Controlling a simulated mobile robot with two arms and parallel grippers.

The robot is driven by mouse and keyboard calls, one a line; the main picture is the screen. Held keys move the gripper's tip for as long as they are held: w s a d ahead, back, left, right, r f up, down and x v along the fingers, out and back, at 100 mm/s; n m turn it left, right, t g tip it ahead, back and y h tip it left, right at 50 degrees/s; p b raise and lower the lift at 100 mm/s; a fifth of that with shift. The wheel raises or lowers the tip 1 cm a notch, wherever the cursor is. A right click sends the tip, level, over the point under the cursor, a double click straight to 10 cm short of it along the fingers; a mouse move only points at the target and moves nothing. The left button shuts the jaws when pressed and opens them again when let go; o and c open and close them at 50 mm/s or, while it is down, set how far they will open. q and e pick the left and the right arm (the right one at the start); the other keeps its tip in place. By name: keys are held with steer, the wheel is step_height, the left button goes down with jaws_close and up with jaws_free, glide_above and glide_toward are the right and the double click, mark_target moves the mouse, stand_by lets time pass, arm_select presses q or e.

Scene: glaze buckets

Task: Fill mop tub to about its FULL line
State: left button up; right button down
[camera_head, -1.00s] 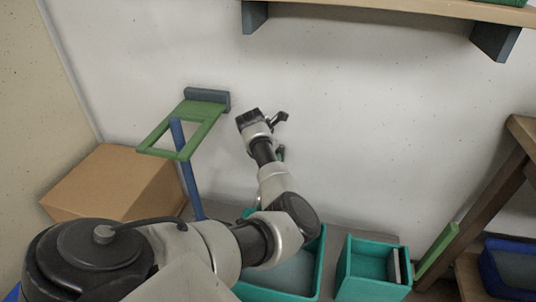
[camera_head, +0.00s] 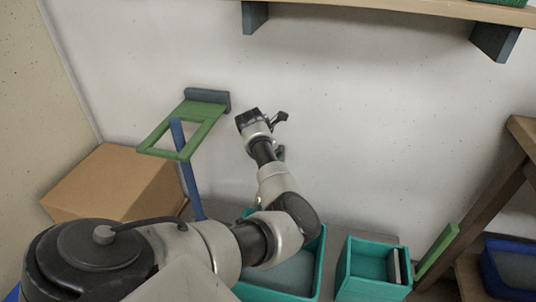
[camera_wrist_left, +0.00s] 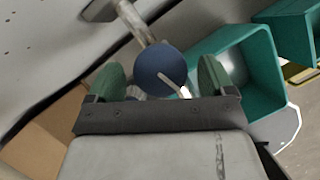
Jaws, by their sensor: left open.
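A large teal tub (camera_head: 318,262), apparently the mop tub, stands on the floor below my left arm. Its inside shows a grey-blue surface that may be water. No FULL line is visible. In the left wrist view, a teal tub (camera_wrist_left: 257,72) is beyond my right-hand fingertip. A round blue knob (camera_wrist_left: 155,62) with a pale bar sits between the two green fingertips of my left gripper (camera_wrist_left: 160,70), by a metal pipe (camera_wrist_left: 135,20). The fingers are apart; I cannot tell whether they touch the knob. In the head view, my left arm hides most of this. My right gripper is out of view.
A smaller teal box (camera_head: 370,285) holding a pale strip stands right of the tub. A cardboard box (camera_head: 115,180) is at left, below a green frame (camera_head: 190,130) on the wall. A blue tub (camera_head: 510,268) and wooden frame (camera_head: 500,195) are at right. A shelf (camera_head: 390,12) is above.

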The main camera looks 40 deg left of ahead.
arm_select(q)
steer(key=p+v, duration=0.1)
steer(key=v, duration=0.9)
steer(key=shift+r, duration=0.25)
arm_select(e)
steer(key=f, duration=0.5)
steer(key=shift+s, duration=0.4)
arm_select(q)
steer(key=shift+s, duration=0.2)
